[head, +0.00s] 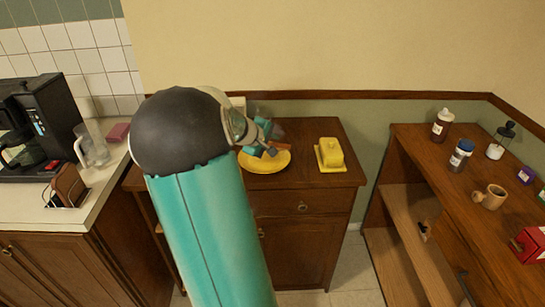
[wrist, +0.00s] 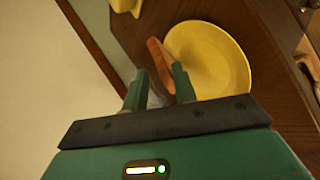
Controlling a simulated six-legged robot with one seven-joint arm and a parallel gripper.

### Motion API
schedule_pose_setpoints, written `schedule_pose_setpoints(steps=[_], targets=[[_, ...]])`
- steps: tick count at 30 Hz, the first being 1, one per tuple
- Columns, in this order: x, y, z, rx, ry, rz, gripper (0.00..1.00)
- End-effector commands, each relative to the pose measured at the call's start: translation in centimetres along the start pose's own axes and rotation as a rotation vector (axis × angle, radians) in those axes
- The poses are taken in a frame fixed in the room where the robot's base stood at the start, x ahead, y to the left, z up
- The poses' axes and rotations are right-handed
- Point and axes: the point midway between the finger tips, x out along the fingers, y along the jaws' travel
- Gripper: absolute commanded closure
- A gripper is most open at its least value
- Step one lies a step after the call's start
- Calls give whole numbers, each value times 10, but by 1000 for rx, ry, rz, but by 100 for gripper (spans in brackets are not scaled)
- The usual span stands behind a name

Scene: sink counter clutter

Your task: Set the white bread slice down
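The bread slice (wrist: 160,64) shows in the wrist view as a brown, crust-coloured edge reaching out from between the fingers, beside the plate's rim. My gripper (wrist: 160,88) has its two green fingers on either side of it and appears shut on it. The slice's broad face is mostly hidden. In the head view my gripper (head: 266,138) is over the back of the yellow plate (head: 264,164), with a small brownish part of the slice (head: 278,131) showing. The plate (wrist: 215,60) looks empty in the wrist view. I cannot tell whether slice and plate touch.
A yellow butter dish (head: 331,155) stands right of the plate on the wooden cabinet (head: 307,192). The left counter holds a coffee maker (head: 35,125), a glass pitcher (head: 93,146) and a toaster (head: 69,187). Bottles and a mug (head: 490,197) stand on the right shelf. Something pale behind my gripper is unclear.

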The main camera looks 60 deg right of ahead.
Motion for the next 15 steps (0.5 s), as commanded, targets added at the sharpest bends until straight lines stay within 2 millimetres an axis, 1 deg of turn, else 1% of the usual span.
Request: schedule_pose_setpoints(steps=[1, 7, 10, 15], targets=[[-7, 0, 0, 0, 2, 0, 73], [-27, 0, 0, 1, 1, 0, 73], [-32, 0, 0, 0, 0, 0, 73], [-33, 0, 1, 0, -1, 0, 73]])
